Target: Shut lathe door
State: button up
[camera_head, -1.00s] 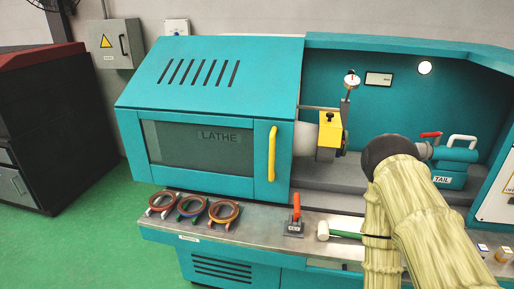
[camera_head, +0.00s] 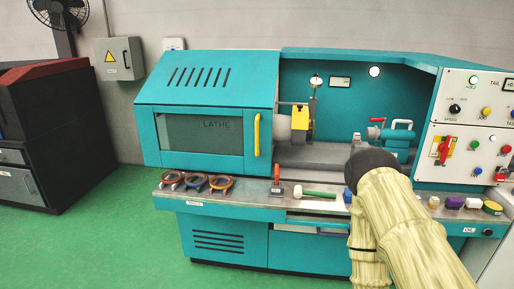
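The teal lathe door (camera_head: 200,136) has a dark window marked LATHE and covers the left part of the lathe. Its yellow vertical handle (camera_head: 257,135) is on its right edge. The right part of the lathe bay stands open, showing the yellow tool block (camera_head: 300,117), a round dial gauge and the tailstock (camera_head: 392,134). My arm, in a pale yellow ribbed sleeve, rises from the lower right to a dark rounded end in front of the lathe's ledge. It is to the right of the handle and apart from it. My gripper's fingers cannot be made out.
The front ledge (camera_head: 170,197) holds several coloured rings, a red-handled tool (camera_head: 276,178), a green-handled mallet (camera_head: 318,192) and small blocks at right. A control panel (camera_head: 475,125) is on the right. A dark cabinet (camera_head: 62,135) stands left. Green floor is clear at lower left.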

aim_at(241, 82)
jog(key=u, duration=0.8)
jog(key=i, duration=1.2)
jog(key=z, duration=0.55)
